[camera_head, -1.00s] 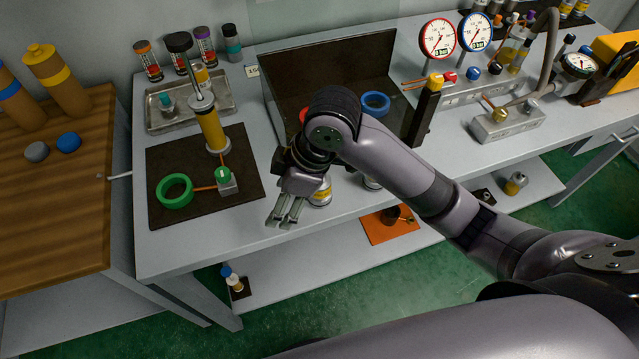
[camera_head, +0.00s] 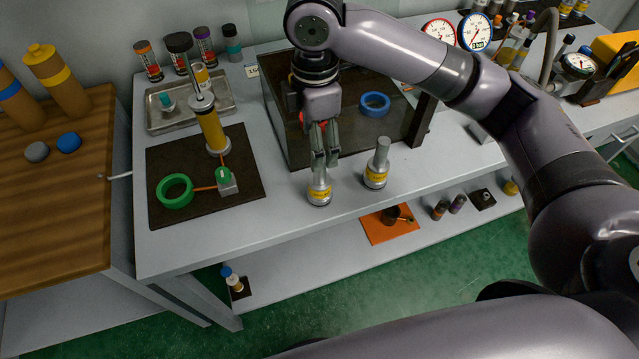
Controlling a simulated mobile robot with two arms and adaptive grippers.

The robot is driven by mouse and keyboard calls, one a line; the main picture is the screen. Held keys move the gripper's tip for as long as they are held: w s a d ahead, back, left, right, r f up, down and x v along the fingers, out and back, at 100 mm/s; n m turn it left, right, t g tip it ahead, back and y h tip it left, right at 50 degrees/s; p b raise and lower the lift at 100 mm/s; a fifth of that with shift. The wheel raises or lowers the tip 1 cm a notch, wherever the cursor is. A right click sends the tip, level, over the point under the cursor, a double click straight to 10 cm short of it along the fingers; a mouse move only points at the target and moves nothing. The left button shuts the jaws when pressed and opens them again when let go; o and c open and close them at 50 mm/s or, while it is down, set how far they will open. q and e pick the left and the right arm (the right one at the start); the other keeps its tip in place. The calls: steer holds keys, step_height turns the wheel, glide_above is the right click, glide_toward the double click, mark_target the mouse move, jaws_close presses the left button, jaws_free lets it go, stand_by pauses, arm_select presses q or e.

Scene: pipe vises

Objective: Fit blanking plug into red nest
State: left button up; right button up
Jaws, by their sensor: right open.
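Two silver plugs with yellow label bands stand upright near the front edge of the grey bench. One is the left plug (camera_head: 320,191), the other the right plug (camera_head: 377,172), whose narrow stem shows. I cannot tell which is the blanking plug. My right gripper (camera_head: 323,163) points down, open, directly over the left plug. Its fingers hide that plug's top, so I cannot tell whether they touch it. A red ring-like part (camera_head: 303,117), possibly the red nest, shows in the dark tray behind the gripper, mostly hidden. My left gripper is not in view.
The dark tray (camera_head: 352,146) has raised walls and holds a blue ring (camera_head: 375,104). A dark mat (camera_head: 245,170) at left carries a green ring (camera_head: 175,191) and a tall yellow cylinder (camera_head: 213,130). An orange mat (camera_head: 378,232) lies on the lower shelf.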

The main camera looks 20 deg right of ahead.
mark_target(320, 179)
step_height(320, 179, down, 7)
steer(key=shift+p, duration=0.3)
steer(key=f, duration=0.3)
steer(key=f+p, duration=0.1)
steer(key=shift+s+d+f, duration=0.1)
steer(key=shift+d+f, duration=0.3)
steer(key=shift+f, duration=0.35)
steer(key=shift+r, duration=0.1)
jaws_close()
